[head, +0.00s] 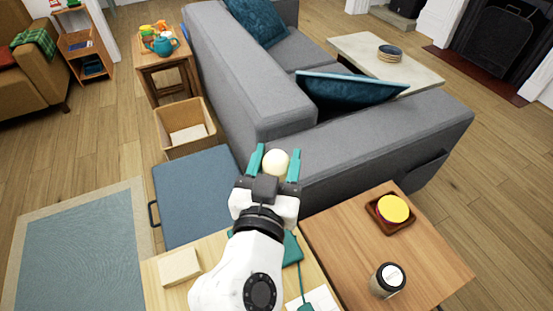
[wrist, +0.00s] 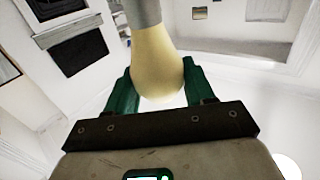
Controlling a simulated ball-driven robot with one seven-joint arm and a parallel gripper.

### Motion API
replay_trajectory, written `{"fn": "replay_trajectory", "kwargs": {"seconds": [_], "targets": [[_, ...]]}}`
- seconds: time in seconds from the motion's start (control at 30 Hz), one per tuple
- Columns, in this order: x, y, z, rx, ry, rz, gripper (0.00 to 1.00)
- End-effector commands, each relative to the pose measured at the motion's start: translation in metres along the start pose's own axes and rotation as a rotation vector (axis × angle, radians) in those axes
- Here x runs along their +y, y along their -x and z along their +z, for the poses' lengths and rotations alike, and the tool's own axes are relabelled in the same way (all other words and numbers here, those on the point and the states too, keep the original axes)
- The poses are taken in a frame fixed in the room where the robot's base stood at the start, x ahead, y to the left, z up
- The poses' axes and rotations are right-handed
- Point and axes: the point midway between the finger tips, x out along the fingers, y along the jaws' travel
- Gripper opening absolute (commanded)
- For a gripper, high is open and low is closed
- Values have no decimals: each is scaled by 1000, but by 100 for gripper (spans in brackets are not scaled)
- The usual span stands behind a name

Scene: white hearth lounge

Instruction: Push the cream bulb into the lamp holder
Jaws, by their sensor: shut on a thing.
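My gripper (head: 277,170) is shut on the cream bulb (head: 275,162), held up in front of the sofa arm. In the wrist view the bulb (wrist: 158,68) sits between the teal fingers, its round end toward the palm and its grey cap (wrist: 145,11) pointing away. A teal object with a cord (head: 293,249) lies on the light wood table (head: 213,253), partly behind my arm. I cannot tell whether it belongs to the lamp. No lamp holder can be made out clearly in either view.
A cream block (head: 179,266) is on the light table. The wooden table at right (head: 345,235) bears a dark tray (head: 378,221) with a yellow-topped round thing, and a lidded jar (head: 387,280). The grey sofa (head: 365,145), blue-topped piece (head: 195,195) and open box (head: 186,128) stand beyond.

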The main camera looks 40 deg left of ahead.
Motion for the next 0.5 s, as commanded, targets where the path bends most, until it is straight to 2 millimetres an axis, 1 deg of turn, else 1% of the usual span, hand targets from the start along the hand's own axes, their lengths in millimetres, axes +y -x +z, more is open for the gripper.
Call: {"fn": "replay_trajectory", "kwargs": {"seconds": [0.5], "targets": [[0,0,6,0,0,0,18]]}}
